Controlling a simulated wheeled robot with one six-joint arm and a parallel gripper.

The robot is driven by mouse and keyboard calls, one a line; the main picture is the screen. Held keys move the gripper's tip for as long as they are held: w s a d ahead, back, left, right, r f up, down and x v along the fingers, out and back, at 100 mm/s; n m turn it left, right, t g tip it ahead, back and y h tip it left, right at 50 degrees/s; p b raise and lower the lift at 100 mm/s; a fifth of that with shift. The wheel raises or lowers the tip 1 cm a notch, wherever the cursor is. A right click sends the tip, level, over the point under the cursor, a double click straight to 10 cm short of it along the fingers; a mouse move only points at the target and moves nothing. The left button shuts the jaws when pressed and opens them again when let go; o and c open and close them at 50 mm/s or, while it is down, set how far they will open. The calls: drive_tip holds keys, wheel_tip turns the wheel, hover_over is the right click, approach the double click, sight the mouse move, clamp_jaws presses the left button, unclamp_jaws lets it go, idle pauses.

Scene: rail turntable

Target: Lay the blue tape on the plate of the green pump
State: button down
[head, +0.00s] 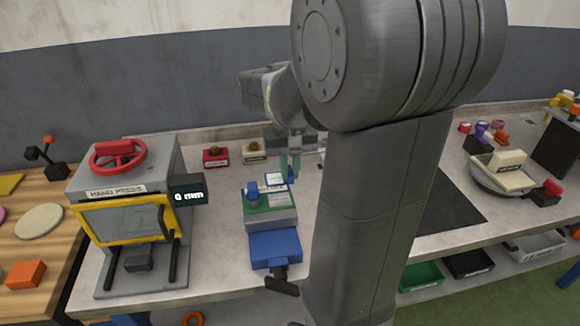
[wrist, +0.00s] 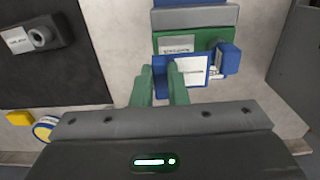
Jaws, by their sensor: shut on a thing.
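The green pump (head: 284,201) stands mid-bench in the head view, with a green top, grey body, blue knob and blue front part. Its green top (wrist: 203,39) also shows in the wrist view. My gripper (head: 290,170) has green fingers and is over the far end of the pump. In the wrist view my gripper (wrist: 164,68) is shut on the blue tape (wrist: 160,77), a flat blue piece with a white label. The tape (head: 290,182) overlaps the pump's far edge, beside the blue knob (wrist: 229,57). I cannot tell whether it touches the pump.
A hand press (head: 125,215) with a red wheel stands to the left. A red block (head: 215,158) and a cream block (head: 255,153) sit behind the pump. A dark mat (head: 450,205) lies to the right, partly hidden by my arm. Bare bench shows around the pump.

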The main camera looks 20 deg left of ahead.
sight(290, 201)
drive_tip(key=shift+f+b, duration=1.95)
drive_tip(key=shift+f, duration=1.3)
drive_tip(key=shift+f, duration=0.25)
drive_tip(key=c, duration=1.3)
unclamp_jaws()
drive_tip(key=shift+c, duration=0.2)
wheel_tip(290, 201, up, 14)
drive_tip(key=shift+f+p, duration=0.1)
drive_tip(key=shift+p, duration=0.4)
wheel_tip(290, 201, down, 14)
drive_tip(key=shift+r+b, duration=0.1)
drive_tip(key=shift+b, duration=0.35)
drive_tip(key=shift+r, duration=0.15)
